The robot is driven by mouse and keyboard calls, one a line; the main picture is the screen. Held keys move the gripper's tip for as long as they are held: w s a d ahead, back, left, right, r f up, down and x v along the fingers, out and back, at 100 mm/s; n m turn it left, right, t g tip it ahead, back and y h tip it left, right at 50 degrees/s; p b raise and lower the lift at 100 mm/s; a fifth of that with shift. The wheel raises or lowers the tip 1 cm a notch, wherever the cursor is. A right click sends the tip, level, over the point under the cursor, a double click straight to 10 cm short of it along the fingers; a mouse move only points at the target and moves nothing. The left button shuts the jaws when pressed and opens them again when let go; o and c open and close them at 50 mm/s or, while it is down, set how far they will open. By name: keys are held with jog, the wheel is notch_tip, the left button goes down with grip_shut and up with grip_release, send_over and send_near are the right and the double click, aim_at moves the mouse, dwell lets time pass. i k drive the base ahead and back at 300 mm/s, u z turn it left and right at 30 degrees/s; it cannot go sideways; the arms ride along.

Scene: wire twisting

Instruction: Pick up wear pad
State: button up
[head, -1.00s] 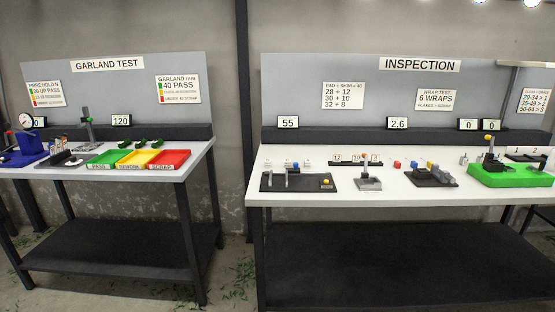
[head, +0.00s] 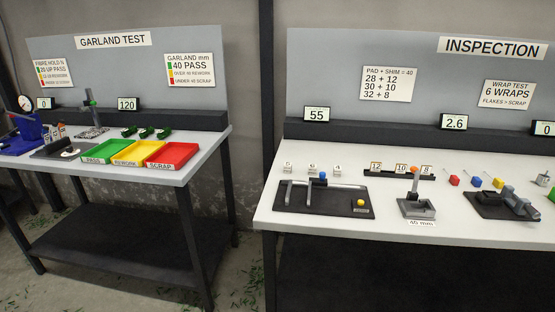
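No part is labelled as the wear pad, and I cannot tell for certain which one it is. On the inspection table (head: 290,236), a grey fixture with an orange-topped post (head: 414,206) stands behind a 40 mm label. Behind it is a dark rack (head: 385,173) with tags 12, 10 and 8. My gripper is not in view.
A black plate with a blue-topped lever (head: 322,196) and yellow button sits at the table's left. The garland test table at left holds green (head: 104,152), yellow (head: 136,154) and red (head: 172,155) trays. A floor gap (head: 243,250) separates the tables.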

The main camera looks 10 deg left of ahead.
aim_at(338, 172)
jog(key=u, duration=0.25)
jog(key=i, duration=1)
jog(key=u, duration=0.3)
